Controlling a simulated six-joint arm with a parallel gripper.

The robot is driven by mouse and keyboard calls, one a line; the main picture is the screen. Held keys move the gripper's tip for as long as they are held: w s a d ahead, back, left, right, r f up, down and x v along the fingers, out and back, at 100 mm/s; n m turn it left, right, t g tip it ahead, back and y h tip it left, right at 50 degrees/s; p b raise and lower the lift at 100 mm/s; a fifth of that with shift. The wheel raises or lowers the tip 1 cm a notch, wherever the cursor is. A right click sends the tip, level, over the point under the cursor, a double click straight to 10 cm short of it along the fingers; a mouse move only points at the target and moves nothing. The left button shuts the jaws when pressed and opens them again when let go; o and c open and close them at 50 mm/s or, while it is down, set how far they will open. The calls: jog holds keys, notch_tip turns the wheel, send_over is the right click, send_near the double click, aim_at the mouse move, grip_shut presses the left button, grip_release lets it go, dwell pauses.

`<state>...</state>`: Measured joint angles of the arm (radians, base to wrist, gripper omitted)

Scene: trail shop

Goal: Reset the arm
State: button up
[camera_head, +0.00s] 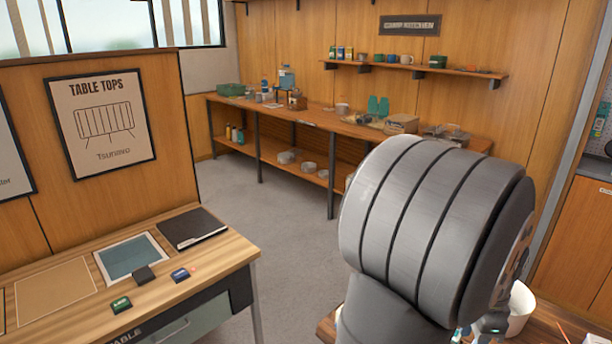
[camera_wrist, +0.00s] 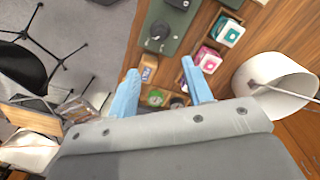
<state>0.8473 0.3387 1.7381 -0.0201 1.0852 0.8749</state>
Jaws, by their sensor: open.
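My gripper (camera_wrist: 161,82) shows in the wrist view as two light blue fingers spread apart with nothing held between them. It is over a wooden surface with small items, including a green tin (camera_wrist: 155,97) and a small wooden block (camera_wrist: 149,68) seen between the fingers. In the head view my grey arm fills the lower right and the fingers are hidden behind it.
A white bin (camera_wrist: 262,75) stands right of the fingers; it also shows in the head view (camera_head: 521,308). A dark green tray (camera_wrist: 180,30) and small boxes (camera_wrist: 228,32) lie ahead. A desk (camera_head: 215,245) is at left; a long workbench (camera_head: 325,122) stands behind, with open floor between.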

jog(key=f, duration=1.4)
jog(key=shift+s+a+f, duration=0.1)
jog(key=shift+s, duration=0.15)
jog(key=shift+w+r+n, duration=0.1)
jog(key=shift+r+n, duration=0.1)
jog(key=shift+n, duration=0.6)
jog(key=n, duration=1.1)
jog(key=shift+n, duration=2.5)
